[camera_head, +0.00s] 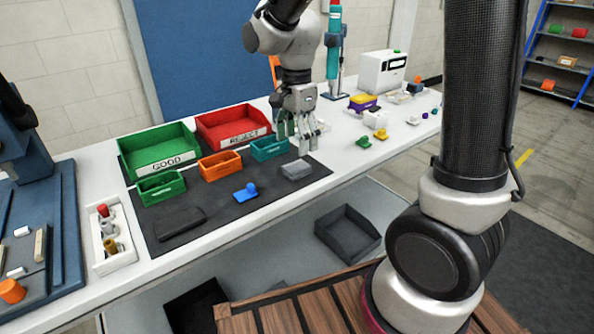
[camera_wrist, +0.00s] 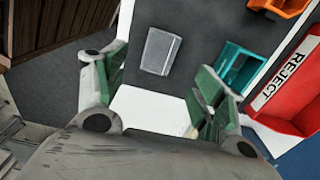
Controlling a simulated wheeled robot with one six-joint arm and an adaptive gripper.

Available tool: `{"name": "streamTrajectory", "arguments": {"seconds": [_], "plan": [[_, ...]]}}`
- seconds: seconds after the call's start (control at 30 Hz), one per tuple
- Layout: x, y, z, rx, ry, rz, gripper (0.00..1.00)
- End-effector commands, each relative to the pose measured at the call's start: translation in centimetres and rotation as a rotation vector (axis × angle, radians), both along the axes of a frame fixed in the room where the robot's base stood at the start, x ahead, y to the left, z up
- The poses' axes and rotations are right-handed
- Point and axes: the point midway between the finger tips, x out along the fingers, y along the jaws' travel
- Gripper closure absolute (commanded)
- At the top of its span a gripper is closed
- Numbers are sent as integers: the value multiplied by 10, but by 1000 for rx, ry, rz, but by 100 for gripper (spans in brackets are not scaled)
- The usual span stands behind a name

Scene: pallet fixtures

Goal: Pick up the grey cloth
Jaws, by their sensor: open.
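The grey cloth (camera_head: 296,169) lies as a small folded block on the dark mat, to the right of the blue part in the head view. In the wrist view the cloth (camera_wrist: 161,51) lies beyond my fingertips, roughly between their lines. My gripper (camera_head: 299,138) hangs above the table, behind and a little right of the cloth in the head view. Its green-padded fingers (camera_wrist: 158,82) are spread apart with nothing between them. The gripper is apart from the cloth.
A teal bin (camera_head: 269,148) stands close to the cloth and gripper. An orange bin (camera_head: 220,165), a green GOOD tray (camera_head: 158,150) and a red REJECT tray (camera_head: 233,127) stand behind. A blue part (camera_head: 245,192) and a dark flat item (camera_head: 180,222) lie on the mat (camera_head: 225,213).

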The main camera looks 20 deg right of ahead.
Motion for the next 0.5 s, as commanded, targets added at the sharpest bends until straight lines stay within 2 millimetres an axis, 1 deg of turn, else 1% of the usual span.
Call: {"name": "streamTrajectory", "arguments": {"seconds": [0.27, 0.4, 0.5], "plan": [[-2, 0, -33, -2, 6, -11, 30], [-3, 0, -56, -2, 7, -10, 30], [-2, 0, -69, -2, 5, -10, 30]]}}
